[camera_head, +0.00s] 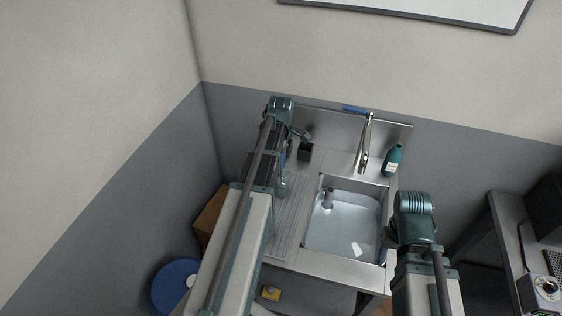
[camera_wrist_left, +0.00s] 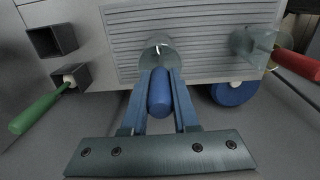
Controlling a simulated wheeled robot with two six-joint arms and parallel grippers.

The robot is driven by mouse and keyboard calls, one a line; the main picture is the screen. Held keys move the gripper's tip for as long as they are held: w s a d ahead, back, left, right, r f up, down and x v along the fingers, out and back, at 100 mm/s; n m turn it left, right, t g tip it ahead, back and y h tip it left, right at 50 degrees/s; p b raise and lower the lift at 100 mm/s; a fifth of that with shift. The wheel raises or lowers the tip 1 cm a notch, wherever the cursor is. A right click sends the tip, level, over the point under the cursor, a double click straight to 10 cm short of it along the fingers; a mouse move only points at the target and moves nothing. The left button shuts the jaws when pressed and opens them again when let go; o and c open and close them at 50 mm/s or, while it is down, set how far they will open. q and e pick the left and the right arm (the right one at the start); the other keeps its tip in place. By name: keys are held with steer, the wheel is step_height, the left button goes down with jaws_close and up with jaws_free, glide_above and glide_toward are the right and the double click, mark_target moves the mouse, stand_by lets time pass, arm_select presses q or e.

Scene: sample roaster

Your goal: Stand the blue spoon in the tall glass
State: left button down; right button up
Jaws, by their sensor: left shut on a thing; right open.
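My left gripper (camera_wrist_left: 159,82) is shut on the blue handle of the blue spoon (camera_wrist_left: 160,95). The spoon's metal end points at a clear round glass (camera_wrist_left: 148,52), seen from above in the left wrist view; I cannot tell whether the tip is inside it. A second clear glass (camera_wrist_left: 247,42) stands to the right with a tilted red-handled utensil (camera_wrist_left: 296,63). In the head view a clear glass (camera_head: 286,184) shows on the drainboard beside my left arm, which hides most of that gripper. My right gripper (camera_head: 384,257) is open near the sink's right edge, partly hidden.
Two dark square holders (camera_wrist_left: 52,40) stand left in the wrist view, one with a green-handled utensil (camera_wrist_left: 36,112). The ribbed drainboard (camera_head: 288,235) adjoins the sink (camera_head: 345,183). A green bottle (camera_head: 393,160) and a faucet (camera_head: 366,145) stand behind. A blue round object (camera_head: 172,290) is below.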

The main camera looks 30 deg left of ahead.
arm_select(q)
steer(key=shift+f, duration=0.25)
steer(key=c, duration=0.6)
jaws_free()
steer(key=shift+r, duration=0.1)
step_height(320, 180, up, 14)
steer(key=p, duration=1.3)
steer(key=shift+p, duration=0.4)
steer(key=shift+f, duration=0.2)
